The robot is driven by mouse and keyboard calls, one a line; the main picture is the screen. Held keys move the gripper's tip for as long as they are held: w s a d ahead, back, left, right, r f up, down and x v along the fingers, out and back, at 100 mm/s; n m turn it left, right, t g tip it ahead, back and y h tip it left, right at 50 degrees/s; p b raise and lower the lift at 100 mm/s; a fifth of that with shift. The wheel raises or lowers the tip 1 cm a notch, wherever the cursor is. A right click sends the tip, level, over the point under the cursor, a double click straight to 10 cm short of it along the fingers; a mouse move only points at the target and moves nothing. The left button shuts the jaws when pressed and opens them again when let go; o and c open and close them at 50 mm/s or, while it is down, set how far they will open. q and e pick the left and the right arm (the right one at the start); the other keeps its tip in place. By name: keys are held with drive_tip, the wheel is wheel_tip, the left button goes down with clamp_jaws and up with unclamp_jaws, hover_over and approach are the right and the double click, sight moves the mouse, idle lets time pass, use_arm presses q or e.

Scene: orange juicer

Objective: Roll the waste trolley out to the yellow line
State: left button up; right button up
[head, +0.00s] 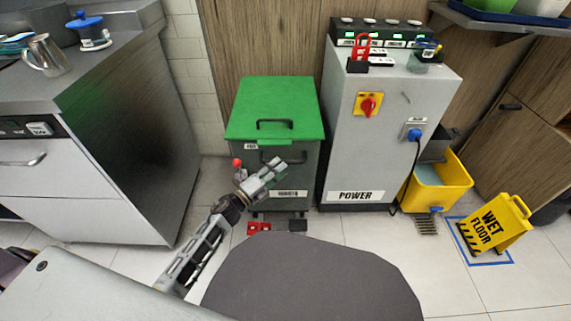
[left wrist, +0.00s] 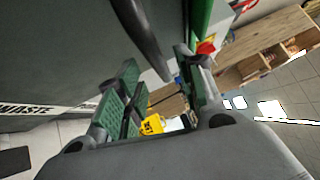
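The waste trolley (head: 290,182) is a dark grey bin with a green lid (head: 275,108), standing between the steel counter and the power cabinet. Its lid has a dark handle, and a second dark bar handle (head: 285,160) is on its upper front. My left gripper (head: 276,170) is at the trolley's front, by this bar. In the left wrist view, my left gripper (left wrist: 163,98) has its fingers apart, and the dark bar (left wrist: 145,35) reaches toward the gap between them. I cannot tell whether they touch it. My right gripper is out of view. No yellow line shows.
A red pedal (head: 259,227) and a dark one (head: 298,225) are at the trolley's foot. The power cabinet (head: 375,140) stands close on its right. A yellow mop bucket (head: 440,182) and wet-floor sign (head: 495,226) are farther right. Tiled floor (head: 450,280) in front is open.

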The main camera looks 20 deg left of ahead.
sight(285, 161)
use_arm(q)
drive_tip(key=shift+b+x, duration=0.45)
drive_tip(key=shift+x, duration=1.7)
clamp_jaws()
